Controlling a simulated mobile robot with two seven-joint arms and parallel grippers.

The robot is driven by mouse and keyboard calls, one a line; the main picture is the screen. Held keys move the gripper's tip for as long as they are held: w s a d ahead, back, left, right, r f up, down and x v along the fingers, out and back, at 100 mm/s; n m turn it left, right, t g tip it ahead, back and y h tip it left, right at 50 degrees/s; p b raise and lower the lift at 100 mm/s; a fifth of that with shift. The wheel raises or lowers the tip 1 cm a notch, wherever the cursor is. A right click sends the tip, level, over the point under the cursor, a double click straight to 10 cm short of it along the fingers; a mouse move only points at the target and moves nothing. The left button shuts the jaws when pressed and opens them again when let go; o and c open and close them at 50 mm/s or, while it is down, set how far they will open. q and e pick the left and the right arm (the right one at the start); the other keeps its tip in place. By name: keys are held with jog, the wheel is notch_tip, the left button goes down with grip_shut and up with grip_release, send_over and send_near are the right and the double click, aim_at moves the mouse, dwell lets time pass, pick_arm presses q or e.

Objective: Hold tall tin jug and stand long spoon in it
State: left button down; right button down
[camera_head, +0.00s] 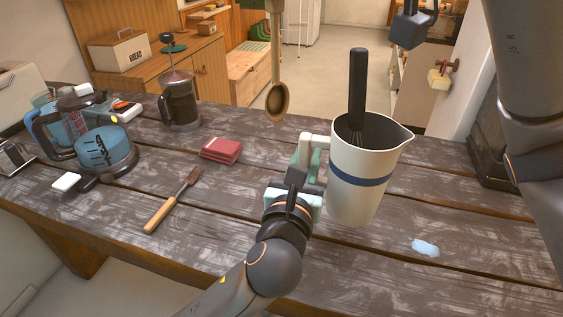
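The tall jug (362,158), cream with a blue band, stands roughly upright right of centre. A whisk (357,85) with a black handle stands in it. My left gripper (314,165) is at the jug's handle side and looks shut on the handle; the fingertips are partly hidden. I cannot tell whether the jug's base touches the table. The long wooden spoon (277,98) hangs upright in the air, bowl down, left of the jug and apart from it. Its upper end meets the top edge of the picture. My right arm comes in at upper right; its fingertips are out of view.
A pale blue lump (425,248) lies at right. A dark appliance (490,150) stands at the right edge.

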pick_arm(q)
jog(key=shift+s+d+r, duration=0.15)
jog(key=shift+d+r, duration=0.1)
jog(key=shift+d, duration=0.1)
jog(key=shift+w+a+f, duration=0.75)
jog(key=shift+a+f, duration=0.4)
jog(key=shift+a, duration=1.1)
jog(key=shift+w+a+f, duration=0.7)
jog(key=shift+a+f, duration=0.4)
jog(key=shift+a, duration=1.1)
jog(key=shift+w+a+f, duration=0.75)
jog(key=shift+a+f, duration=0.4)
jog(key=shift+a, duration=1.1)
jog(key=shift+f, duration=0.5)
jog(key=c, duration=0.6)
grip_release()
jog(key=shift+c, duration=0.2)
grip_shut()
